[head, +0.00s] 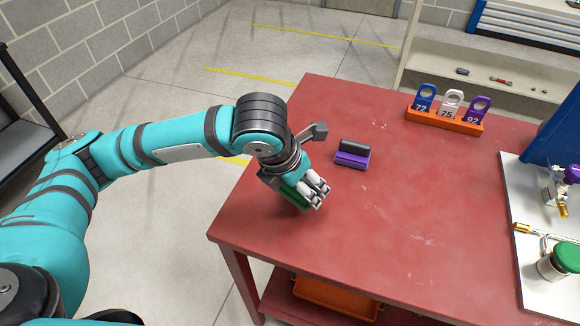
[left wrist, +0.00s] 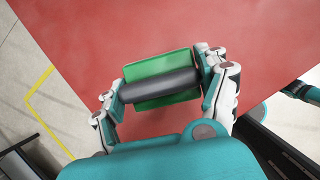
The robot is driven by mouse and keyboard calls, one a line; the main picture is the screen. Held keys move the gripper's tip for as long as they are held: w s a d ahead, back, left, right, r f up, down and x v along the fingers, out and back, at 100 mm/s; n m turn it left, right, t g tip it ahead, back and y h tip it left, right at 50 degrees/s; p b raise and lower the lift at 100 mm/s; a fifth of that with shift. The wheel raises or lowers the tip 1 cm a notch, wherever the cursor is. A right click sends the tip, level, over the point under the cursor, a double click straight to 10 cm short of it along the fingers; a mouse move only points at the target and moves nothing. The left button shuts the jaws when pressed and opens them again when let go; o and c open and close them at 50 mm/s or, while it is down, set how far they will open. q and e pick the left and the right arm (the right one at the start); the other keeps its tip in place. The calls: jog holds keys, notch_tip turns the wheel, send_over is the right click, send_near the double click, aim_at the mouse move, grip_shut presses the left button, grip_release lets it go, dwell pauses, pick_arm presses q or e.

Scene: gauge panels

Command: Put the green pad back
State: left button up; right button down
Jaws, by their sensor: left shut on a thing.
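My left gripper (head: 316,196) is over the left part of the red table and is shut on the green pad (head: 293,196). In the head view the pad is mostly hidden behind the fingers. In the left wrist view the green pad (left wrist: 160,65) shows as a green plate with a dark round bar as its handle, and the fingers of my left gripper (left wrist: 163,88) hold the bar at its two ends. I cannot tell whether the pad touches the table. My right gripper is not in view.
A purple pad (head: 352,161) with a dark handle lies on the red table (head: 400,215) just beyond my gripper. An orange rack (head: 443,121) with blue, white and purple numbered tags stands at the back. A white panel (head: 545,292) with fittings and a green cap (head: 569,257) is at right.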

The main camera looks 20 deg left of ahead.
pick_arm(q)
jog(key=w+a, duration=0.1)
jog(key=w, duration=0.1)
jog(key=w+a, duration=0.1)
jog(key=w, duration=0.1)
jog(key=w+a, duration=0.1)
jog(key=w, duration=0.2)
jog(key=shift+a+f, duration=0.3)
jog(key=shift+f, duration=0.05)
notch_tip(320, 180, down, 4)
jog(key=shift+r, duration=0.25)
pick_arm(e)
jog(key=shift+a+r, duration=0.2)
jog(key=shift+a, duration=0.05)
pick_arm(q)
jog(key=shift+f, duration=0.15)
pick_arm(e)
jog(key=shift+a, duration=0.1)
pick_arm(q)
jog(key=o, duration=1.2)
jog(key=shift+c, duration=0.2)
jog(key=p+v, duration=0.1)
jog(key=v, duration=1.1)
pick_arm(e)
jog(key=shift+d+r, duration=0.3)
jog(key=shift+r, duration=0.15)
